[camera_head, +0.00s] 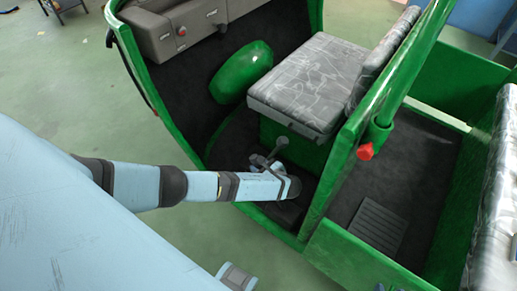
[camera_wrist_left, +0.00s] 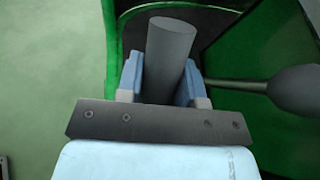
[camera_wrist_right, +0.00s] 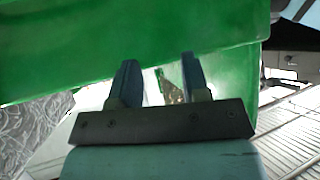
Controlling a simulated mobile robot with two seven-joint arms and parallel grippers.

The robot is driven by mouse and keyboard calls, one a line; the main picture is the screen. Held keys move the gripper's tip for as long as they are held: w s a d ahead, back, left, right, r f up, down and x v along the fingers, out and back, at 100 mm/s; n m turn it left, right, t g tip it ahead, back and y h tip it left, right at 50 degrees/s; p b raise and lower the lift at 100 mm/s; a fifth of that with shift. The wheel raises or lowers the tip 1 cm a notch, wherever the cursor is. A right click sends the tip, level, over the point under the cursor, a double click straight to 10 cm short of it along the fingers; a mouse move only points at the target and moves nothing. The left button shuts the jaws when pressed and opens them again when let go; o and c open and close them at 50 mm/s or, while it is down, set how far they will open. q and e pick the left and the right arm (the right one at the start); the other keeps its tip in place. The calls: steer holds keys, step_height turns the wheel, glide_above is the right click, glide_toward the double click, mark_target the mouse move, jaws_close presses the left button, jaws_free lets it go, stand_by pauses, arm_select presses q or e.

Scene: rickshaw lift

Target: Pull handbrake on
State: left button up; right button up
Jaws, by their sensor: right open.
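A thick grey cylindrical handle (camera_wrist_left: 170,45), which looks like the handbrake, stands between my left gripper's blue fingers in the left wrist view. My left gripper (camera_wrist_left: 161,82) seems shut on it, a finger against each side; the lower part is hidden behind the gripper. In the head view my left gripper (camera_head: 290,187) reaches into the green rickshaw's footwell, below the front seat; its fingers are hard to make out. My right gripper (camera_wrist_right: 160,82) is open and empty in the right wrist view, beside a green panel (camera_wrist_right: 130,45).
A second lever with a dark knob (camera_wrist_left: 293,90) is just right of my left gripper. The wrapped front seat (camera_head: 305,80) stands above the footwell. A green post with a red knob (camera_head: 365,151) is to the right. Green floor (camera_head: 90,60) lies open at left.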

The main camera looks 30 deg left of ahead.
arm_select(q)
steer(key=o, duration=0.4)
steer(key=shift+d, duration=0.3)
steer(key=shift+c, duration=0.2)
steer(key=shift+r, duration=0.1)
arm_select(e)
steer(key=shift+d+r, duration=0.1)
steer(key=shift+r, duration=0.15)
arm_select(q)
steer(key=shift+a, duration=0.1)
steer(key=shift+r, duration=0.1)
step_height(320, 180, up, 20)
steer(key=p, duration=0.5)
steer(key=shift+p, duration=0.3)
arm_select(e)
step_height(320, 180, up, 2)
steer(key=shift+d+r, duration=0.1)
steer(key=shift+d, duration=0.05)
steer(key=shift+s+d+g, duration=0.1)
steer(key=shift+s+g, duration=0.2)
steer(key=shift+s, duration=0.05)
steer(key=shift+f, duration=0.2)
